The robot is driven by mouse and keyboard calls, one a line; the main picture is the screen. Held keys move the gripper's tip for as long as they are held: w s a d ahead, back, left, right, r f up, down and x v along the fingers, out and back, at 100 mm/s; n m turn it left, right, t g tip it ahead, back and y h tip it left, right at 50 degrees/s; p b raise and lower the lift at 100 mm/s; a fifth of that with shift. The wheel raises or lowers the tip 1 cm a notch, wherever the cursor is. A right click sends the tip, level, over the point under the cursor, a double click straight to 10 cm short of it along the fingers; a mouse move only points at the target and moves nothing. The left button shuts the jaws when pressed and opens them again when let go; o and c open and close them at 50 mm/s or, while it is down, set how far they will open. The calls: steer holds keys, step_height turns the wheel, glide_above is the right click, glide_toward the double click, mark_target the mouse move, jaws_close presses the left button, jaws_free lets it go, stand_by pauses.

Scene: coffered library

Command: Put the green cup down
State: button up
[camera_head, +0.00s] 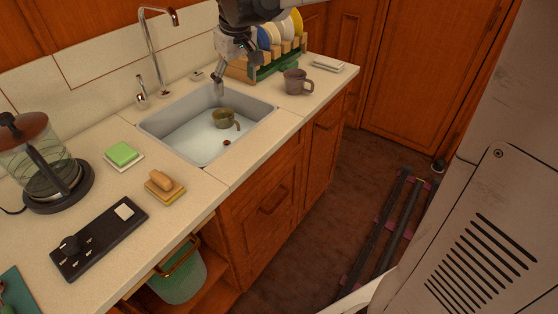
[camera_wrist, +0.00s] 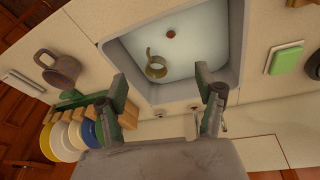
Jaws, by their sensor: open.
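The olive-green cup (camera_head: 224,117) sits in the sink (camera_head: 182,155), toward its back right part in the head view, and looks roughly upright with its handle to the right. In the wrist view the cup (camera_wrist: 157,67) lies in the sink beyond the fingertips. My gripper (camera_head: 219,84) is above the back of the sink, pointing down. In the wrist view its two fingers (camera_wrist: 162,84) are spread wide with nothing between them, apart from the cup.
A brown mug (camera_head: 293,82) stands on the counter right of the sink, before a wooden dish rack (camera_head: 262,68) with plates. A small reddish-brown round spot (camera_head: 227,142) shows on the sink floor. A green sponge (camera_head: 122,153) and a brush (camera_head: 164,183) lie left of the sink.

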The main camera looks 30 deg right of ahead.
steer(key=s+f+m+t, duration=0.1)
steer(key=s+f+t, duration=0.1)
steer(key=s, duration=1.1)
steer(key=s+f+m+t, duration=0.2)
steer(key=s+f, duration=0.2)
steer(key=s, duration=0.8)
steer(key=shift+s+a, duration=0.2)
steer(key=shift+s, duration=0.2)
